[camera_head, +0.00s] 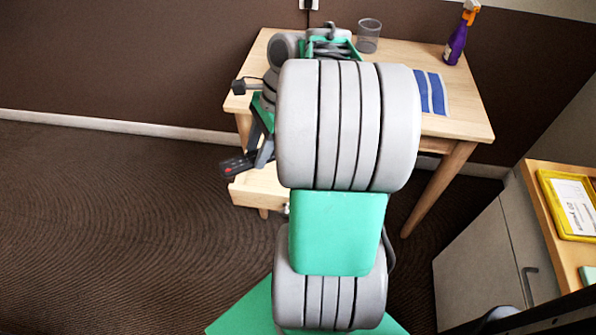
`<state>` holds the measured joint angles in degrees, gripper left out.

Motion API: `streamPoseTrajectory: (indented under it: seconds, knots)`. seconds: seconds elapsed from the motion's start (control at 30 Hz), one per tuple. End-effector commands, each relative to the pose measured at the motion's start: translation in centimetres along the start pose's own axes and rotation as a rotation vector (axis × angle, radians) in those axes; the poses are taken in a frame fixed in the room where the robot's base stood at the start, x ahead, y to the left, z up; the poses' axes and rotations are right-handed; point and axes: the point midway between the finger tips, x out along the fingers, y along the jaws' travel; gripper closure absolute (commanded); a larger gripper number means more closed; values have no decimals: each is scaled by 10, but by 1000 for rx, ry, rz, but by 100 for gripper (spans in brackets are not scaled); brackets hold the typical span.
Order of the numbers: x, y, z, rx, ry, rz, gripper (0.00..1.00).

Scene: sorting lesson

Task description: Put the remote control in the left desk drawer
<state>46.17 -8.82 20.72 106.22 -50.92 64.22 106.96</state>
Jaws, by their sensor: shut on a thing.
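My gripper (255,157) is at the left side of the desk, shut on the dark remote control (234,167). The remote is held in the air near the left edge of an open wooden drawer (262,190) and appears to stick out to the left past it. The drawer is pulled out from under the left part of the light wood desk (462,118). My own arm covers the drawer's right part and most of its inside. I cannot tell how high the remote is above the drawer.
A mesh cup (368,36), a purple spray bottle (457,38) and a blue-striped cloth or paper (432,93) are on the desk. A grey cabinet (490,265) with a yellow tray (545,190) on top stands at right. The floor left of the desk is clear.

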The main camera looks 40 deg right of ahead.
Motion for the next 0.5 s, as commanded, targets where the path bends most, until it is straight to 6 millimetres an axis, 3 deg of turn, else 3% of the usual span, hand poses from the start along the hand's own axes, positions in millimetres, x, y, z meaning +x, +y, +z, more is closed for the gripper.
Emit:
streamPoseTrajectory:
  seconds: [0.03, 0.2, 0.37, 0.5]
  knots:
    - [8, 6, -17, 153, 5, -73, 100]
    - [-7, 19, -32, 500, 4, -213, 100]
    - [-7, 13, -48, 575, 1, -233, 100]
    - [-1, -9, -84, 574, 1, -231, 100]
